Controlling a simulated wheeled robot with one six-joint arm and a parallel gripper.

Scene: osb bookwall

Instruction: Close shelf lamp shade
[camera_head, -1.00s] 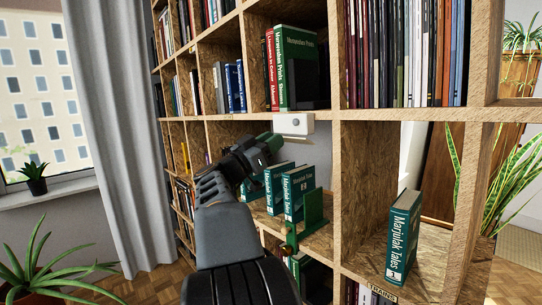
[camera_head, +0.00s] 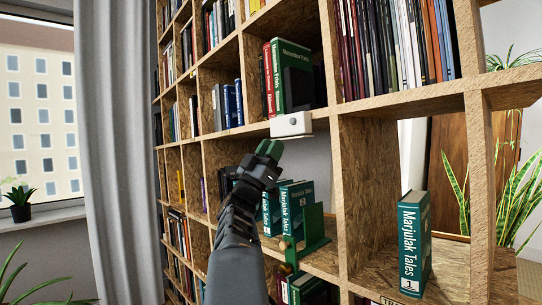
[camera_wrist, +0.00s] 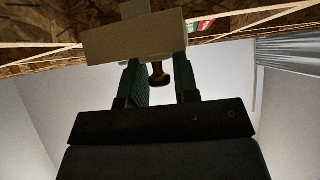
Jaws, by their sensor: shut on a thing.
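A small brass knob (camera_wrist: 157,75) shows between the fingers. My gripper (camera_head: 268,150) has green fingers and reaches up from below, just under and left of the lamp. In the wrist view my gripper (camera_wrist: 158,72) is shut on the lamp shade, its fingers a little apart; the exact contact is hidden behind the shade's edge.
Green books (camera_head: 297,203) and a green bookend (camera_head: 314,228) stand in the compartment below the lamp. A single green book (camera_head: 411,242) stands upright to the right. Upper compartments hold books (camera_head: 288,75). A grey curtain (camera_head: 113,150) hangs left of the bookwall.

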